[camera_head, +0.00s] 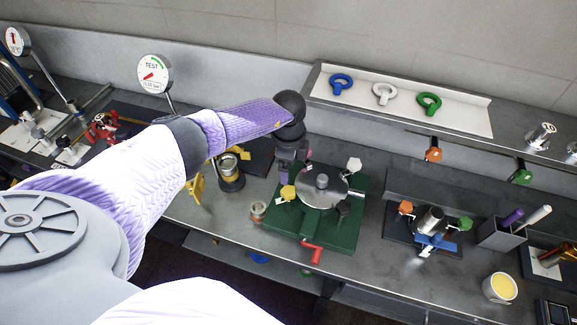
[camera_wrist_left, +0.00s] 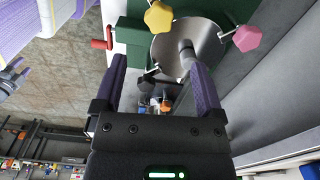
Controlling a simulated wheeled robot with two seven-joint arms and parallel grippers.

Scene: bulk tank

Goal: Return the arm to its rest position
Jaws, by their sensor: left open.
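My left arm (camera_head: 155,160), in a pale purple sleeve, reaches in from the left over the bench. Its left gripper (camera_head: 287,170) hangs near the back left of a green fixture (camera_head: 285,224) with a round metal plate (camera_head: 318,190). In the left wrist view the two fingers of the left gripper (camera_wrist_left: 160,75) stand apart with nothing held between them. The metal plate (camera_wrist_left: 180,45) lies beyond the fingers, with a yellow knob (camera_wrist_left: 158,17) and a pink knob (camera_wrist_left: 247,38) by its rim.
A red crank (camera_head: 313,252) sticks out at the fixture's front. A brass-and-glass jar (camera_head: 231,175) stands under my left forearm. A round test gauge (camera_head: 154,74) stands behind the arm. A shelf (camera_head: 400,105) with blue, white and green eye rings runs along the back right.

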